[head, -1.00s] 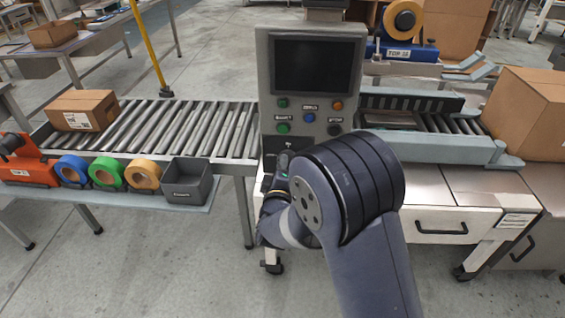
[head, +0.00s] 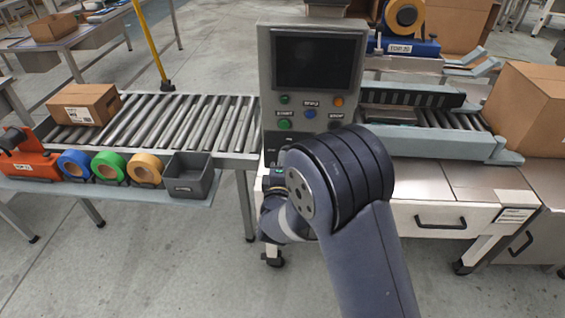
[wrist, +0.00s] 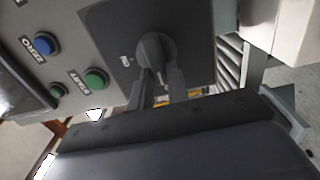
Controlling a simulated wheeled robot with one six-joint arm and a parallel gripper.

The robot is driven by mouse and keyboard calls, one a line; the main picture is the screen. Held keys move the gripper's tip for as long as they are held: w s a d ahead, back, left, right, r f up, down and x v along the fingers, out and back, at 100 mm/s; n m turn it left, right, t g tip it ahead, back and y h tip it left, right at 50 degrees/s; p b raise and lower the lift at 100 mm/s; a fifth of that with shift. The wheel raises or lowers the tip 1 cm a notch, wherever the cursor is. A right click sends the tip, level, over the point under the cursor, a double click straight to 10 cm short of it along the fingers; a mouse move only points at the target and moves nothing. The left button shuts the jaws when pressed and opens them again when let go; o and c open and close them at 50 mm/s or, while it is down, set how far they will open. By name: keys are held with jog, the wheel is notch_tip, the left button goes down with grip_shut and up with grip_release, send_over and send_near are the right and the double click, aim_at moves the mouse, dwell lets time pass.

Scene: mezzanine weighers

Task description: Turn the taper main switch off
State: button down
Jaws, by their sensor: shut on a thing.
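The taper main switch (wrist: 156,50) is a dark round rotary knob with a handle, on a black plate (wrist: 105,30) on the grey control panel. In the wrist view my gripper (wrist: 162,80) has its two fingers closed around the knob's handle. In the head view the plate (head: 272,140) shows only partly at the panel's lower left. My own arm hides the switch and fingertips there.
The panel carries a dark screen (head: 313,62), a green button (head: 284,124), a blue button (head: 310,113) and an orange one (head: 338,101). A roller conveyor (head: 190,120) lies left, with a grey bin (head: 188,177) at its front. A drawer cabinet (head: 440,220) stands right.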

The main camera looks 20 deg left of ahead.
jog(key=c, duration=1.4)
grip_release()
jog(key=shift+o, duration=0.2)
jog(key=shift+s, duration=0.1)
jog(key=b+v, duration=0.1)
jog(key=v, duration=0.9)
jog(key=shift+s, duration=0.25)
jog(key=shift+d, duration=0.15)
jog(key=x, duration=1)
jog(key=shift+w+p, duration=0.35)
jog(key=shift+p, duration=0.1)
